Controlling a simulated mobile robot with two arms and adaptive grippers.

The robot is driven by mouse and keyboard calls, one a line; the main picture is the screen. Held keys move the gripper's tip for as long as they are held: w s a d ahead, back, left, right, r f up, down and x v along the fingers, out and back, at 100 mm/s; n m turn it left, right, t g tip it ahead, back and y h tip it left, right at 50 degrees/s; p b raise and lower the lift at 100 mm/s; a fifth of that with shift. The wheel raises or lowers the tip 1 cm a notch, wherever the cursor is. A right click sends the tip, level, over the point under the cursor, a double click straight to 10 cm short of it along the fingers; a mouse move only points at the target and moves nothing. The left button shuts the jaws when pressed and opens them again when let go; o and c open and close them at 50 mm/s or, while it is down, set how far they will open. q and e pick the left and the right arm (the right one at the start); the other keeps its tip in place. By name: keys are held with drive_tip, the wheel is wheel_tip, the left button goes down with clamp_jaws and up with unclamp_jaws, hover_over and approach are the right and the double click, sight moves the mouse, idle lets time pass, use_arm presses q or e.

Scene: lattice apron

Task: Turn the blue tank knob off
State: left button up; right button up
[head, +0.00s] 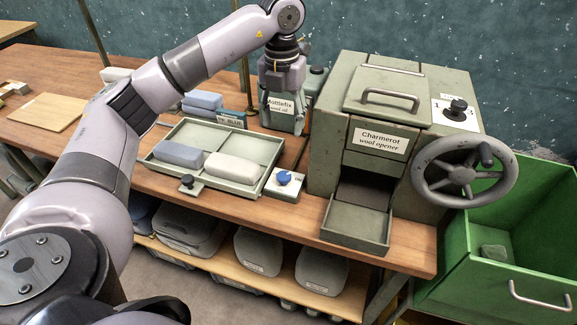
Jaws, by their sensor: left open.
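The blue knob (284,178) sits on a small white plate at the front right of the grey-green tray, on the wooden bench. Its exact turn is too small to read. My left gripper (282,118) points down with its fingers apart and empty. It is behind the blue knob in the picture and apart from it, in front of a grey-green container labelled "Mottlefix wool oil" (279,106), which it partly covers. My right gripper is not in view.
The divided tray (187,130) holds a blue and a white block; a dark knob (187,182) stands at its front edge. The "Charmerot wool opener" machine (326,137), with a handwheel (464,170) and dial knob (457,107), stands right. A green bin (545,225) is beyond.

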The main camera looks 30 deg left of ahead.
use_arm(q)
drive_tip(key=w+f, duration=0.1)
drive_tip(key=f, duration=0.1)
drive_tip(key=p, duration=0.2)
approach(284, 175)
wheel_tip(284, 175, down, 9)
drive_tip(key=shift+r+p, duration=0.1)
drive_tip(key=shift+p, duration=0.55)
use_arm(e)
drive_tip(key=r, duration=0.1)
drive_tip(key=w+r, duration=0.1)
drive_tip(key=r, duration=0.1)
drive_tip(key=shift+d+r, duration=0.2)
use_arm(q)
drive_tip(key=shift+c, duration=0.3)
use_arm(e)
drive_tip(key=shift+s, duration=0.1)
use_arm(q)
drive_tip(key=c, duration=1.1)
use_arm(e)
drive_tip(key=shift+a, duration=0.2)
